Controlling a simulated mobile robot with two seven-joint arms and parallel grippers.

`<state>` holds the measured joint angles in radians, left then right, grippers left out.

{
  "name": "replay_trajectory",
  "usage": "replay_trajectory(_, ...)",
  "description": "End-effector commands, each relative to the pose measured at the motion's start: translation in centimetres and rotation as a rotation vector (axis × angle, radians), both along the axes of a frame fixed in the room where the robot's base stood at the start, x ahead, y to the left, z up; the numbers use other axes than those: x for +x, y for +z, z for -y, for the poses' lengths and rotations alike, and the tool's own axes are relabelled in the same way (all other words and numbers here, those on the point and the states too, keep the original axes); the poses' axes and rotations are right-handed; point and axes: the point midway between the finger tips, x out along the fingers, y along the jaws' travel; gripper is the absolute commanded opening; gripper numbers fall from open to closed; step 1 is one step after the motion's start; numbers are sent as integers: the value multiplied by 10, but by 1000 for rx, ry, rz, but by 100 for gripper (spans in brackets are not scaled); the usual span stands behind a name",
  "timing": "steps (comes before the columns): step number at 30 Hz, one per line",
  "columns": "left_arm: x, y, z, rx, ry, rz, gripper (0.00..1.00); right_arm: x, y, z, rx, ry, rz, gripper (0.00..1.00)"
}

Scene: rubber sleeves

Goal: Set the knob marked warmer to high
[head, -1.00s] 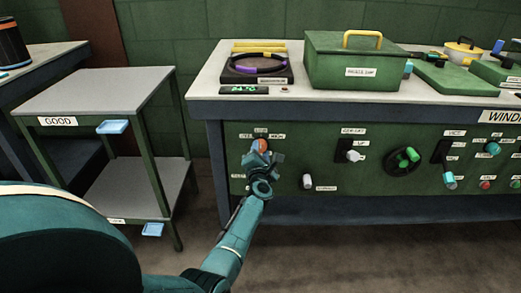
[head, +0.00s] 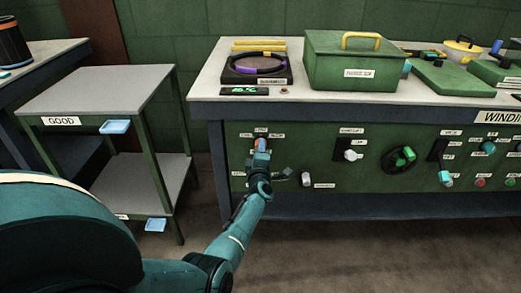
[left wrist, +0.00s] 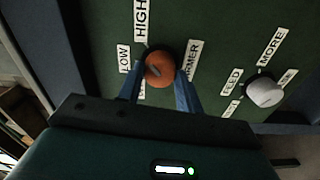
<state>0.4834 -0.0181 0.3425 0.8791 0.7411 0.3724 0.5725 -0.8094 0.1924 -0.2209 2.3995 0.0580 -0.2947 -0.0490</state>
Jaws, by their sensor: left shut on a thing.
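The orange round warmer knob (left wrist: 160,68) is on the green front panel, with a dark pointer mark on its face. It also shows small in the head view (head: 261,132). Around it in the left wrist view are a HIGH label (left wrist: 141,17), a LOW label (left wrist: 124,58) and a partly hidden label ending in "RMER" (left wrist: 192,60). Another label is mostly covered by a finger. My left gripper (left wrist: 160,80) is shut on the knob, one blue finger on each side. In the head view my left gripper (head: 261,146) reaches the panel. My right gripper is out of view.
A white knob (left wrist: 264,92) with FEED and MORE labels sits beside it. Above are a coil tray (head: 283,77), a digital display (head: 244,91) and a green lidded box (head: 325,75). A grey cart (head: 95,88) stands left.

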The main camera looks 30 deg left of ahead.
Motion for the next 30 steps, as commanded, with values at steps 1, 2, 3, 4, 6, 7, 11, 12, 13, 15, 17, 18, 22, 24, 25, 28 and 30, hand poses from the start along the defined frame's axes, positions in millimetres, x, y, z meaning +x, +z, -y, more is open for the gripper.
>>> replay_trajectory(1, 1, 3, -1, 17, 0, -5, 13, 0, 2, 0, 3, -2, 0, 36)
replay_trajectory(2, 1, 3, -1, 26, 0, -11, 13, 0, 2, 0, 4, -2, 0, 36)
replay_trajectory(3, 1, 3, -1, 35, 0, -17, 13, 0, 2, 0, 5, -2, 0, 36)
replay_trajectory(4, 1, 3, 0, 41, 0, -21, 13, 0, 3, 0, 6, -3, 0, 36)
replay_trajectory(6, 1, 3, 0, 52, 0, -27, 13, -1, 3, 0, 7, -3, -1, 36)
replay_trajectory(7, 1, 3, 0, 56, 0, -30, 13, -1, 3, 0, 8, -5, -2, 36)
replay_trajectory(11, 1, 2, 0, 66, 1, -36, 13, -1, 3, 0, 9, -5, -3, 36)
replay_trajectory(12, 1, 2, 0, 68, 1, -37, 13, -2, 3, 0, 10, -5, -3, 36)
replay_trajectory(13, 1, 2, 0, 68, 1, -37, 13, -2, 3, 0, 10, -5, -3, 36)
replay_trajectory(15, 1, 2, 0, 69, 0, -36, 13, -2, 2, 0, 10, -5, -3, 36)
replay_trajectory(17, 1, 3, -1, 69, 0, -36, 13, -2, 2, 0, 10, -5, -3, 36)
replay_trajectory(18, 1, 3, -1, 69, 0, -36, 13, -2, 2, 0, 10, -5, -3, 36)
replay_trajectory(22, 1, 3, -1, 68, 0, -36, 37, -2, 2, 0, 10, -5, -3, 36)
replay_trajectory(24, 1, 2, -1, 68, 0, -36, 43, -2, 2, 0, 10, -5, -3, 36)
replay_trajectory(25, 1, 2, 0, 68, 1, -37, 45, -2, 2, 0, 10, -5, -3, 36)
replay_trajectory(28, 1, 2, 0, 66, 1, -37, 53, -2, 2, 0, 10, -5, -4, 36)
replay_trajectory(30, 0, 1, 0, 66, 0, -38, 57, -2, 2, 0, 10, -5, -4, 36)
